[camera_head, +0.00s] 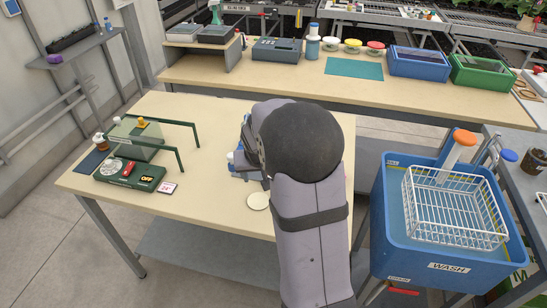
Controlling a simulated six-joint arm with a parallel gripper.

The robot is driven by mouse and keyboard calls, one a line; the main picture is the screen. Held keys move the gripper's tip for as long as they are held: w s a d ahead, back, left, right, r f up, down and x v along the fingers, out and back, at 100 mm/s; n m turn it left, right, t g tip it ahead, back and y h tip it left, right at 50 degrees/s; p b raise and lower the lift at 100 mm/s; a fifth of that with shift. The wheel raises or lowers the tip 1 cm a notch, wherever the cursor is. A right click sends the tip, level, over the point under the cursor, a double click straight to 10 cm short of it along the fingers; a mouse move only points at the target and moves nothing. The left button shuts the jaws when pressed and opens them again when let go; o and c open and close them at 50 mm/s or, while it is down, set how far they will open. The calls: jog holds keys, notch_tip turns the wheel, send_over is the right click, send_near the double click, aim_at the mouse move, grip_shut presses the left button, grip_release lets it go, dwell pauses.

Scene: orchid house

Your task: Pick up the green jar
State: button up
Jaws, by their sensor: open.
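I cannot make out a green jar in this view. My arm rises from the bottom and its large dark joint covers the right part of the near table (165,201). My gripper is hidden behind the arm, so its fingers do not show. A small grey-blue object (238,163) with a pale blue-white top shows partly at the arm's left edge, too covered to identify.
A green device marked OFF (129,176) and green rails (180,158) stand on the table's left. A blue wash tub (400,255) with a white wire basket (455,207) is at right. The back bench (440,98) holds blue and green crates. The table's front left is clear.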

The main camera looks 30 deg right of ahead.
jog(key=shift+m+t+h, duration=0.5)
jog(key=shift+m+t, duration=0.1)
jog(key=shift+m, duration=0.2)
jog(key=w+d, duration=0.1)
jog(key=d, duration=0.1)
jog(key=w+d+r+p, duration=0.1)
jog(key=w+d, duration=0.1)
jog(key=w+d+r, duration=0.1)
jog(key=w+d, duration=0.1)
jog(key=d, duration=0.1)
jog(key=shift+w+r, duration=0.1)
jog(key=shift+r, duration=0.1)
jog(key=shift+p+x, duration=1.3)
jog(key=shift+x, duration=2.4)
jog(key=shift+c, duration=0.6)
jog(key=c, duration=1.1)
jog(key=shift+c, duration=0.2)
jog(key=shift+r, duration=0.15)
